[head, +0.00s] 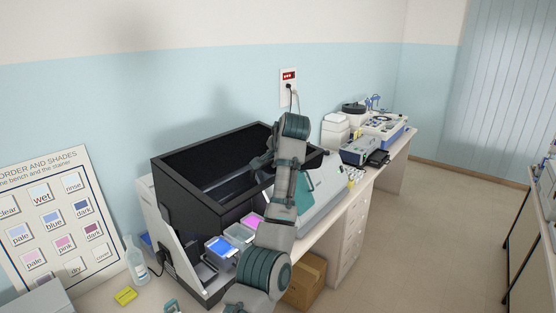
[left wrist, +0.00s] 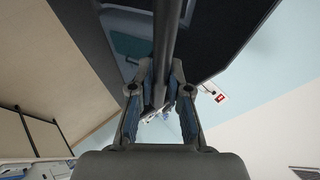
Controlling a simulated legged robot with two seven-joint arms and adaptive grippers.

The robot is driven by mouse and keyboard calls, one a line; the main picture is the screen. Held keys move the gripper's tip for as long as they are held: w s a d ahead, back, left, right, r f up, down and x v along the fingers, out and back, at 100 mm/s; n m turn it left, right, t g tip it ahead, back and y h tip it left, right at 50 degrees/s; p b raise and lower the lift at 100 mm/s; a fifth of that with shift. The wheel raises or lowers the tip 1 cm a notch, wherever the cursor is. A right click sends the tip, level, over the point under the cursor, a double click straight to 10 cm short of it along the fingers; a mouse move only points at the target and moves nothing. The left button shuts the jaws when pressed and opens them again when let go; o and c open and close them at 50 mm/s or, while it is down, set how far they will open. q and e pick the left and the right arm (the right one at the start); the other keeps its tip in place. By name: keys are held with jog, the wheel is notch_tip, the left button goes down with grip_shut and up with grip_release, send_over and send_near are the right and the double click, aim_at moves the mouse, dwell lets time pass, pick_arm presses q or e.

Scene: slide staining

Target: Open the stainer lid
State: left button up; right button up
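The stainer (head: 180,240) stands on the bench against the wall. Its lid (head: 188,205) is a black, hollow hood that is raised, with its inside facing up and toward me. Dishes with blue (head: 221,247) and pink (head: 252,221) contents are uncovered in front of it. My left gripper (head: 262,165) is at the lid, partly hidden by my own arm. In the left wrist view, its fingers (left wrist: 161,85) are closed in on both sides of a dark bar (left wrist: 166,35) beside the black panel.
A sloped-front machine with a teal window (head: 303,190) stands right of the stainer. A bottle (head: 136,262), a yellow block (head: 125,296) and a shade chart (head: 60,225) are on the left. A cardboard box (head: 306,282) is below the bench. Open floor lies on the right.

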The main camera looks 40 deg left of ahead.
pick_arm(q)
jog(key=shift+o, duration=1.2)
jog(key=shift+w+a+f, duration=0.15)
jog(key=shift+a+f, duration=0.05)
jog(key=shift+w+a+f, duration=0.1)
jog(key=shift+w+a, duration=0.05)
jog(key=shift+a, duration=0.25)
jog(key=shift+s+d+r, duration=0.25)
jog(key=shift+d+r, duration=0.15)
jog(key=shift+d, duration=0.05)
jog(key=v, duration=1)
jog(key=shift+s+r, duration=0.2)
jog(key=shift+r, duration=0.05)
